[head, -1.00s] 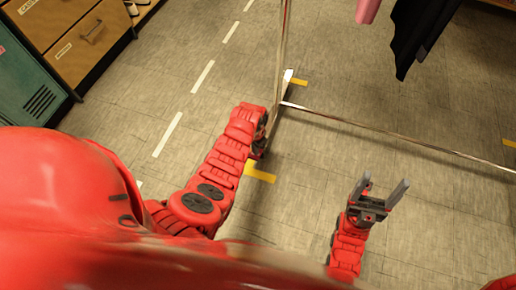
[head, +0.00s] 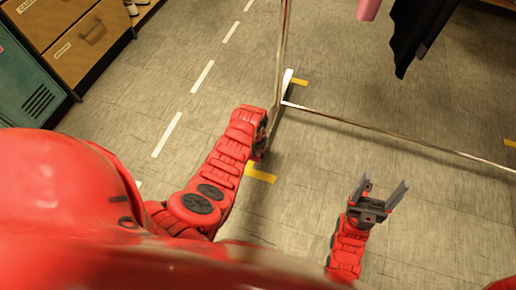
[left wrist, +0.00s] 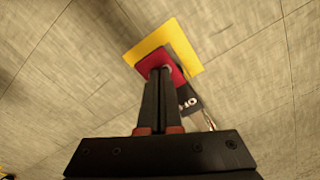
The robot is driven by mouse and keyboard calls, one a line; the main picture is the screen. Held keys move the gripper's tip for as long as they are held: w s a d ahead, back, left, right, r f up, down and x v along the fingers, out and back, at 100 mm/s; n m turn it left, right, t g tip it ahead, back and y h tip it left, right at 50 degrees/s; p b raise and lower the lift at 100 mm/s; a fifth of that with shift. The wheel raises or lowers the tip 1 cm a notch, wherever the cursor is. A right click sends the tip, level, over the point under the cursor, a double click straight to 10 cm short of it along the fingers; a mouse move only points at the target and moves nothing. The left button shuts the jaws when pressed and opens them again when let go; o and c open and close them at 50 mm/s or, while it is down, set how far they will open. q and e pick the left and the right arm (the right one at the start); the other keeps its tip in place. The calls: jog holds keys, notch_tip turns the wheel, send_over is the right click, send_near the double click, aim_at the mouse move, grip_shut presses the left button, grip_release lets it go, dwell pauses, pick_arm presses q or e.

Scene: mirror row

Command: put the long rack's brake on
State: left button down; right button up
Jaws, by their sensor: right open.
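The long rack has a shiny metal upright (head: 282,50) and a low rail (head: 400,140) running off to the right in the head view. In the left wrist view a red square pedal (left wrist: 170,54) lies over a yellow floor mark (left wrist: 185,38), with a dark lettered plate (left wrist: 188,103) beside it. My left gripper (left wrist: 160,72) is shut, with its fingertips over the near part of the red pedal; whether they touch it I cannot tell. In the head view my arm mostly hides this gripper (head: 262,150). My right gripper (head: 386,187) is open and empty above the floor.
Yellow corner marks (head: 260,173) lie on the floor by the rack. A pink garment (head: 368,8) and dark garments (head: 420,35) hang at the top right. Wooden drawers (head: 80,35) and a green locker (head: 28,85) stand at the left. The floor between is clear.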

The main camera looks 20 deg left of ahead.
pick_arm(q)
jog(key=shift+f, duration=0.4)
notch_tip(320, 180, up, 7)
jog(key=p, duration=0.5)
jog(key=shift+r+p, duration=0.1)
jog(key=shift+p, duration=0.2)
dwell(0.5)
